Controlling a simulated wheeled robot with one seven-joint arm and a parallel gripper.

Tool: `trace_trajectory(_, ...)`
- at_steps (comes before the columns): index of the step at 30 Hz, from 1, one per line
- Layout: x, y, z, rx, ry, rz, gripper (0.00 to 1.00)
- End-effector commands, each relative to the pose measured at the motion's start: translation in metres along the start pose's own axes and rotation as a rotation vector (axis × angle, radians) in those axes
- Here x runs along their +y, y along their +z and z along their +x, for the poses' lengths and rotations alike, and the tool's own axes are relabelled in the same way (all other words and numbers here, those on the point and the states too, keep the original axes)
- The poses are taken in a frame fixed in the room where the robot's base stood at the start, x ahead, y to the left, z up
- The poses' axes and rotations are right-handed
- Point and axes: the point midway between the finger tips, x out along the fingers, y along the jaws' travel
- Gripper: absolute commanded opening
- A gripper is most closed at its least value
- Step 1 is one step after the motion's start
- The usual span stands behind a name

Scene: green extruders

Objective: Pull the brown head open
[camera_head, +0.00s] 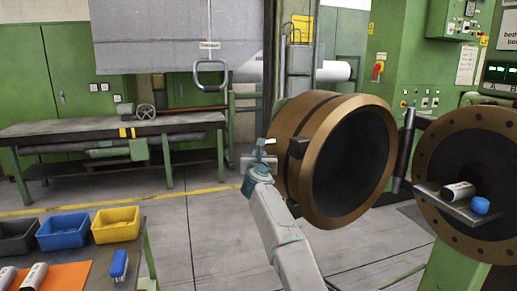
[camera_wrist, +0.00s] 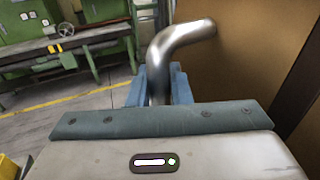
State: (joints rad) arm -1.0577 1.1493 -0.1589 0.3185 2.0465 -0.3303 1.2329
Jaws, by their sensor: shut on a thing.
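The brown head (camera_head: 312,150) is a thick round door with a dark inner face. It stands swung away from the brown flanged opening (camera_head: 474,128) of the green extruder, with a dark hinge post (camera_head: 404,150) between them. Its brown side also fills the right of the wrist view (camera_wrist: 250,60). A bent metal handle (camera_wrist: 178,42) sticks out from the head. My gripper (camera_head: 259,160) is at the head's left side, its blue fingers (camera_wrist: 158,88) closed around the handle's lower part. The handle's end between the fingers is hidden.
A shelf (camera_head: 450,205) at the opening holds a grey-white cylinder (camera_head: 458,190) and a blue piece (camera_head: 480,205). Black (camera_head: 18,238), blue (camera_head: 64,231) and yellow (camera_head: 115,225) bins stand at left front. A workbench (camera_head: 100,128) stands behind. Floor between bench and head is clear.

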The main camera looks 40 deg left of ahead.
Motion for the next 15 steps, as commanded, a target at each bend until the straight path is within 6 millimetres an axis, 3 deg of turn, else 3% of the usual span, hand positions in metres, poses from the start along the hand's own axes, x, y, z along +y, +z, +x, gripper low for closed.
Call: trace_trajectory(15,0.01,-0.004,0.001,-0.006,-0.013,-0.009,0.0)
